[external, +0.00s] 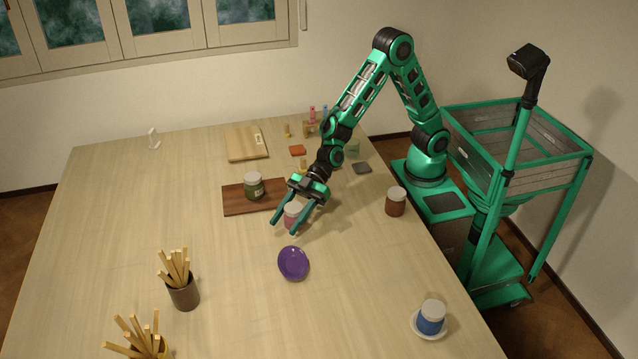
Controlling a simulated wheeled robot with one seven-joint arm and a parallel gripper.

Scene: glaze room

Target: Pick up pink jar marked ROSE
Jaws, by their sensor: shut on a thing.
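The pink jar (292,222) with a pale lid stands near the middle of the table, under my arm. My gripper (290,228) reaches down over it with one green finger on each side and is shut on the jar. The jar looks upright. Part of it is hidden by a finger and the wrist, and I cannot read its label. I cannot tell whether its base touches the table.
A green jar (253,187) stands on a dark board (232,200) close by. A purple dish (293,263) lies just in front. A brown jar (396,202) and a blue jar (431,318) stand at right. Stick-filled pots, one brown (184,294), are at front left.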

